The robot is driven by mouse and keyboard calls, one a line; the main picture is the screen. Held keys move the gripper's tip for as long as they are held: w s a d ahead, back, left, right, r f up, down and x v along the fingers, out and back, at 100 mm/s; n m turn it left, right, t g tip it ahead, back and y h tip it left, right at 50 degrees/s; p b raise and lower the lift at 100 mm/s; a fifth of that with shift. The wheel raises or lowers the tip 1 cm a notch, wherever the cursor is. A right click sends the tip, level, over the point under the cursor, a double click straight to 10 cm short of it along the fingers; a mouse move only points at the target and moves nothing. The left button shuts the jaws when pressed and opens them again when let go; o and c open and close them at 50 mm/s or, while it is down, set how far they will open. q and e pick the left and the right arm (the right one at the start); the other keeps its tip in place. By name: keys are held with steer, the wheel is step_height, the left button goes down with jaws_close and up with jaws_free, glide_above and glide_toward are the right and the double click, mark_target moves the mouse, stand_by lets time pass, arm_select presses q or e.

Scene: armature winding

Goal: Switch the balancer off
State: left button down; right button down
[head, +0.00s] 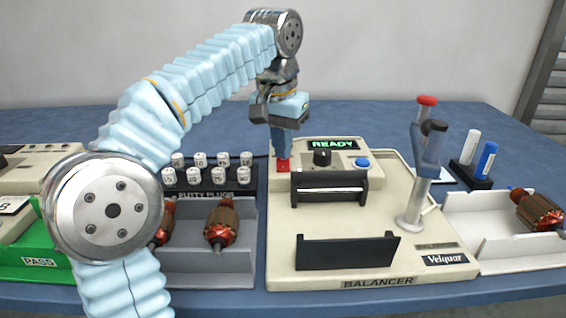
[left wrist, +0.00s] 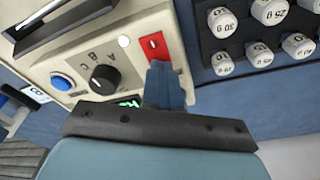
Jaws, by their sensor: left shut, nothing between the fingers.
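The balancer (head: 440,255) is a cream machine in the middle right of the head view, with its name on the front edge. My left gripper (head: 282,155) points down with shut, empty fingers right at the switch. In the left wrist view its fingertips (left wrist: 163,66) are beside the switch's lower edge; I cannot tell whether they touch. The gripper partly hides the display there. My right gripper is not in view.
A black knob (head: 322,157) and a blue button (head: 362,162) share the panel. A post with a red-topped lever (head: 427,150) stands at the right. Putty plugs in a black rack (head: 212,191) and a grey tray with armatures (head: 205,270) lie left. A white tray (head: 490,235) is right.

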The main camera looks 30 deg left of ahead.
arm_select(q)
steer(key=shift+f, duration=0.15)
step_height(320, 180, up, 3)
steer(key=p, duration=0.3)
steer(key=shift+r, duration=2)
